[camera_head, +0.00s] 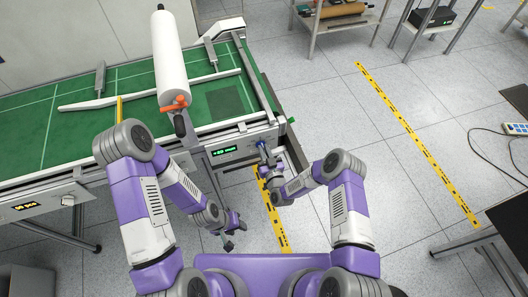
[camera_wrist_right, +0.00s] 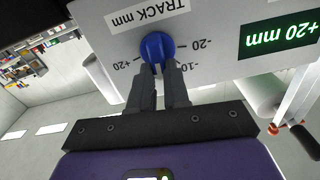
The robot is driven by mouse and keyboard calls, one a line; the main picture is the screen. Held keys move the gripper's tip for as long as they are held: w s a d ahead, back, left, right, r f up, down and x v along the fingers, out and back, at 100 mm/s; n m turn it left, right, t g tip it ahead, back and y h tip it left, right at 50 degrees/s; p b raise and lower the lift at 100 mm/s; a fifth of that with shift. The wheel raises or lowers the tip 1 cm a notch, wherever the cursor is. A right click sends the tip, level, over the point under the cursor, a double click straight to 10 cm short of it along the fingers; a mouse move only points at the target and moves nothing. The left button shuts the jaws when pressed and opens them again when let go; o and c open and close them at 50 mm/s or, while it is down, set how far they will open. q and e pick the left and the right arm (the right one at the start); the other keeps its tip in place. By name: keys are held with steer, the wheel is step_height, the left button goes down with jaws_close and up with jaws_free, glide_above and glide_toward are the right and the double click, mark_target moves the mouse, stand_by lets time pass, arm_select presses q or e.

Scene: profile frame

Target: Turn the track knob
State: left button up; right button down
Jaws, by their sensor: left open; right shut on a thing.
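The blue track knob (camera_wrist_right: 157,47) sits on a light panel (camera_wrist_right: 215,80) under an upside-down "TRACK mm" label (camera_wrist_right: 147,17) in the right wrist view. Scale marks such as +20, -20 and -10 ring it. My right gripper (camera_wrist_right: 160,70) is shut on the knob, its fingertips covering part of it; where the knob points is not clear. The knob also shows small in the head view (camera_head: 261,145), with my right gripper (camera_head: 264,152) at it. My left gripper (camera_head: 231,238) is open and empty, low over the floor.
Yellow tape (camera_head: 420,145) marks open floor at right.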

steer(key=shift+w+d+f+m+b, duration=0.1)
steer(key=shift+d+f+m+b, duration=0.15)
steer(key=shift+m+b, duration=2.1)
steer(key=shift+w+d+f+m+b, duration=0.1)
steer(key=shift+d+f+m+b, duration=0.1)
steer(key=shift+m+b, duration=2.15)
steer(key=shift+d+f+m+b, duration=0.25)
steer(key=shift+m+b, duration=1.55)
steer(key=shift+m, duration=1)
steer(key=c, duration=1.1)
jaws_free()
steer(key=p+v, duration=0.1)
steer(key=v, duration=0.6)
steer(key=shift+s, duration=0.25)
